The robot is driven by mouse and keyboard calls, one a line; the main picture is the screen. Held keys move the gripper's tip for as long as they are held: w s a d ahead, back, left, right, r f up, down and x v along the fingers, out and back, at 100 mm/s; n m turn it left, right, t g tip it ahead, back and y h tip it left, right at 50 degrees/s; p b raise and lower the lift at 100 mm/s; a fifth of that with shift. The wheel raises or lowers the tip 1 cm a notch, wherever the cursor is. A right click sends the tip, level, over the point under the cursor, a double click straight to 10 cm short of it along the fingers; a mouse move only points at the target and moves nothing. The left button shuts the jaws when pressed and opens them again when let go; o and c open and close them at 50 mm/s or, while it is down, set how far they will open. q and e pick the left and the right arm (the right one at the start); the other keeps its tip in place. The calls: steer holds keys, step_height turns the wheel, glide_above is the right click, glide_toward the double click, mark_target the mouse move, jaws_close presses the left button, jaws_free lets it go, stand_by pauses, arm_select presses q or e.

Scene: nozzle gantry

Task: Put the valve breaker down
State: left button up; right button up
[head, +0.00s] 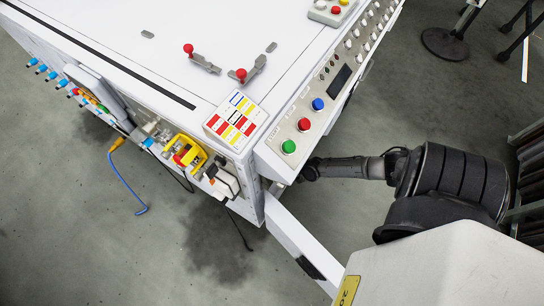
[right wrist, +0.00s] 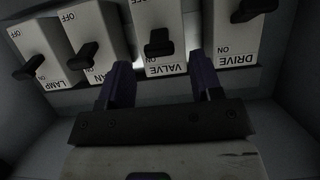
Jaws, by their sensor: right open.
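The valve breaker (right wrist: 158,22) is a pale block with a black lever (right wrist: 158,42), at the top middle of the right wrist view. Its VALVE and ON lettering reads upside down. My right gripper (right wrist: 163,80) is open, with its two dark purplish fingers spread just below the block. The valve lever is above the gap between them, and nothing shows held. I cannot tell whether a finger touches the block. In the head view my right arm (head: 345,168) reaches under the console edge, and its gripper is hidden. My left gripper is in neither view.
In the right wrist view, the LAMP breaker (right wrist: 42,38) and a second breaker (right wrist: 94,30) stand to the left, and the DRIVE breaker (right wrist: 236,35) to the right. Enclosure walls are close around. In the head view, a button console (head: 295,125) overhangs my arm.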

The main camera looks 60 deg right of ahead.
steer(key=b+x, duration=0.1)
steer(key=x, duration=0.2)
steer(key=shift+w+f, duration=0.1)
steer(key=shift+w, duration=0.2)
